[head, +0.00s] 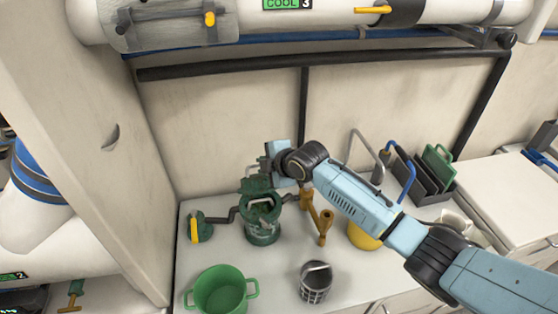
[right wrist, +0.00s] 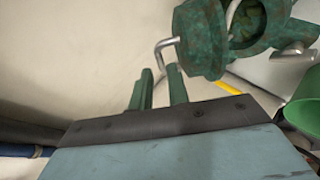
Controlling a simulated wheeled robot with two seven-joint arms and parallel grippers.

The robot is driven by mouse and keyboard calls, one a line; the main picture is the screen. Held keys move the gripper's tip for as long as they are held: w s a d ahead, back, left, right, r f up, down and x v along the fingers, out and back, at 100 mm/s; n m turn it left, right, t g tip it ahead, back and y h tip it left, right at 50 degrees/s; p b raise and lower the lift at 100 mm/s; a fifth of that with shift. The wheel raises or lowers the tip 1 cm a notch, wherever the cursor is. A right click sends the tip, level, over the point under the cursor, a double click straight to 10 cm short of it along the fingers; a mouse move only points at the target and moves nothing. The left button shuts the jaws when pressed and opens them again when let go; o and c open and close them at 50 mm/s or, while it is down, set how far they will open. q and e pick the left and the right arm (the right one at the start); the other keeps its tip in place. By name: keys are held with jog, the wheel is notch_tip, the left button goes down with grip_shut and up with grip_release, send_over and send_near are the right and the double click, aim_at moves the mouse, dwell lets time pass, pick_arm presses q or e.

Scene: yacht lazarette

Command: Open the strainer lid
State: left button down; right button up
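The green strainer (head: 262,232) stands on the white counter in the head view. In the right wrist view the lid (right wrist: 200,42) and the strainer body (right wrist: 258,25) are at the top, with a bent metal handle (right wrist: 165,52) by the lid. My right gripper (head: 267,165) is just behind the lid. Its two fingers (right wrist: 161,90) are apart, with nothing seen between them, close below the handle. My left gripper is not in view.
A green pot (head: 220,292) and a dark basket (head: 316,284) stand in front. A yellow-handled valve (head: 200,228) is left of the strainer, brass-coloured fittings (head: 322,222) right. A yellow bucket (head: 362,238) and a rack (head: 428,180) stand farther right. A wall is close behind.

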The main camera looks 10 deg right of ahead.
jog(key=v, duration=0.8)
jog(key=shift+p, duration=0.3)
